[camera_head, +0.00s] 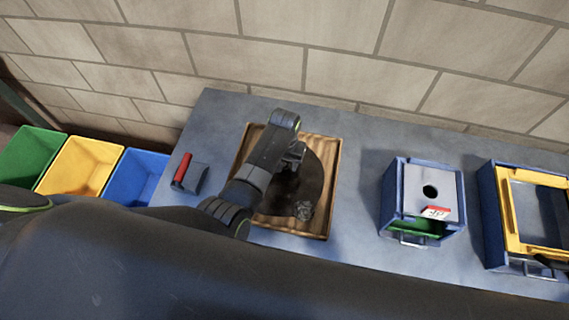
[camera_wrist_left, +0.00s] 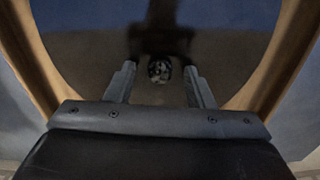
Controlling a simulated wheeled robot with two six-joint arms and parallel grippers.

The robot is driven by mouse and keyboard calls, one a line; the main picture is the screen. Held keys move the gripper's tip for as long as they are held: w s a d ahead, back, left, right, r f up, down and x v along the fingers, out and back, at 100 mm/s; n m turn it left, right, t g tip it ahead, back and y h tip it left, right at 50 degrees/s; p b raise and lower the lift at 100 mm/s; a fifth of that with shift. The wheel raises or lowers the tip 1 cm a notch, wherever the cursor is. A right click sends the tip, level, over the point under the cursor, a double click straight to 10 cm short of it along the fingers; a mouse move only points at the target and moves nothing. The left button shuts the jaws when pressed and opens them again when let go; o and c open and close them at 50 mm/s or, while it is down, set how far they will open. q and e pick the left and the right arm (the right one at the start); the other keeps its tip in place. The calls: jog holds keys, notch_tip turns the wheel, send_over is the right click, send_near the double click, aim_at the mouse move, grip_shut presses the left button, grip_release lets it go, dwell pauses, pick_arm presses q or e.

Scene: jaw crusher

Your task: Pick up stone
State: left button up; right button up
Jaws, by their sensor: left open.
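A small grey speckled stone (camera_head: 304,210) lies in the lower right part of the wooden tray (camera_head: 337,165), on a dark round area. In the left wrist view a stone (camera_wrist_left: 159,69) shows between the fingertips, with gaps on both sides. My left gripper (camera_head: 293,160) is over the tray, its fingers pointing down. In the left wrist view the left gripper (camera_wrist_left: 159,78) is open and holds nothing. My arm hides part of the tray's left side.
Right stand a blue box with a holed grey top (camera_head: 445,185) and a yellow-framed blue box (camera_head: 510,235). Green (camera_head: 32,150), yellow (camera_head: 82,165) and blue (camera_head: 138,178) bins stand at left. A block wall is behind the table.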

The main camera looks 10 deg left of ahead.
pick_arm(q)
jog(key=c, duration=1)
jog(key=shift+c, duration=0.2)
